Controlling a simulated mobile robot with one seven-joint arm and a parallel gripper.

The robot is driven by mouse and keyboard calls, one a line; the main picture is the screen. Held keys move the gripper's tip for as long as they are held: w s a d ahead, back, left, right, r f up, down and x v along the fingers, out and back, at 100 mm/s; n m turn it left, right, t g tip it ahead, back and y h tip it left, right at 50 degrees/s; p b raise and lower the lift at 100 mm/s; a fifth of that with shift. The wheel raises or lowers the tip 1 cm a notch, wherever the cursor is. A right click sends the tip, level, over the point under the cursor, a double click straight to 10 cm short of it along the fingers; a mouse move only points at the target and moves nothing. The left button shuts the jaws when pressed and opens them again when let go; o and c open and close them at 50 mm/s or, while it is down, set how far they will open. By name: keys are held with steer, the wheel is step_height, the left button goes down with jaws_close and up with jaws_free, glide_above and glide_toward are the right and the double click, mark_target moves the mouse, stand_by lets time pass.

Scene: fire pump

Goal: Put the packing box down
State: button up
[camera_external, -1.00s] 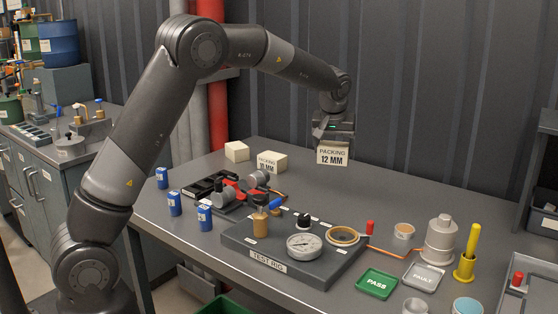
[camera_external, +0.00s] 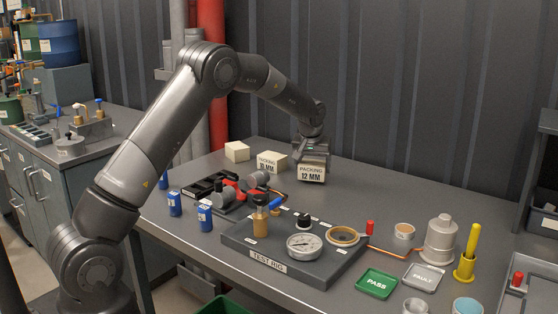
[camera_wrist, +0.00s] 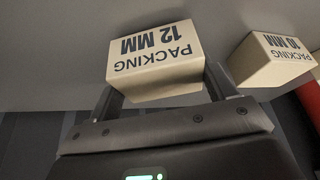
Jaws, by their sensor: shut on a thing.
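A cream packing box marked "PACKING 12 MM" (camera_external: 311,173) is at the back of the grey bench, right of the other boxes. My gripper (camera_external: 312,154) is above it, pointing down, and is shut on it. In the wrist view the 12 MM box (camera_wrist: 153,58) sits between the two fingers (camera_wrist: 165,92), its label upside down. The box is low, at or just above the bench top; I cannot tell whether its base touches.
Bench top (camera_external: 375,195) to the right of the held box is clear. The ribbed wall (camera_external: 400,90) is close behind.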

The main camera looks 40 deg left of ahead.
steer(key=shift+f, duration=0.5)
steer(key=shift+f, duration=0.15)
steer(key=o, duration=1.1)
steer(key=shift+c, duration=0.2)
